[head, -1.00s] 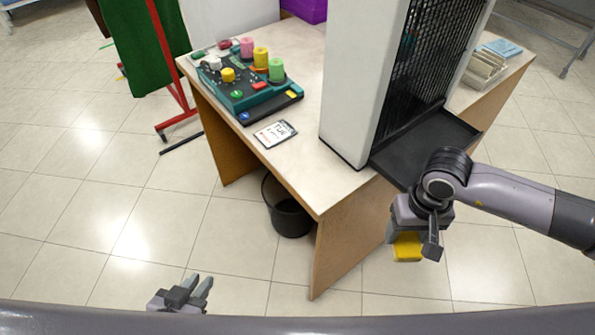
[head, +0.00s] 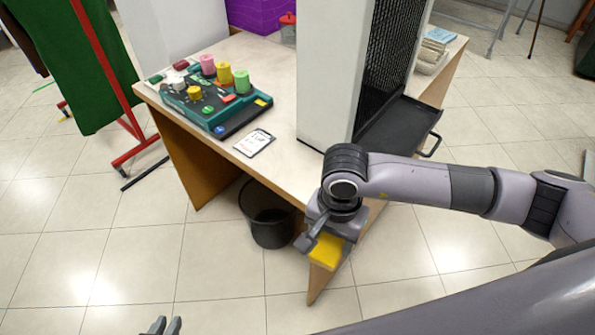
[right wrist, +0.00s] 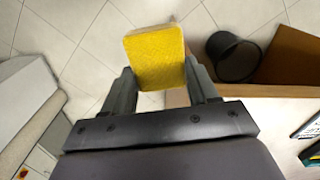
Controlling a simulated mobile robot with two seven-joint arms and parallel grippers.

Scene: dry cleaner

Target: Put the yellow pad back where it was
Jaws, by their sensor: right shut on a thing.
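The yellow pad (head: 326,250) is in my right gripper (head: 322,232), which is in front of the table's near corner in the head view. In the right wrist view the pad (right wrist: 155,58) is a flat yellow block with rounded corners, between the two fingers of the right gripper (right wrist: 160,85). The fingers touch its sides. My left gripper (head: 167,326) shows only its fingertips at the bottom edge of the head view, with a gap between them and nothing seen in it.
The table (head: 270,165) carries a teal board (head: 215,105) with coloured pegs, a small card (head: 254,142), a tall white cabinet (head: 330,80) and a black tray (head: 400,128). A black bin (head: 268,225) stands on the floor. A red stand (head: 130,110) is at left.

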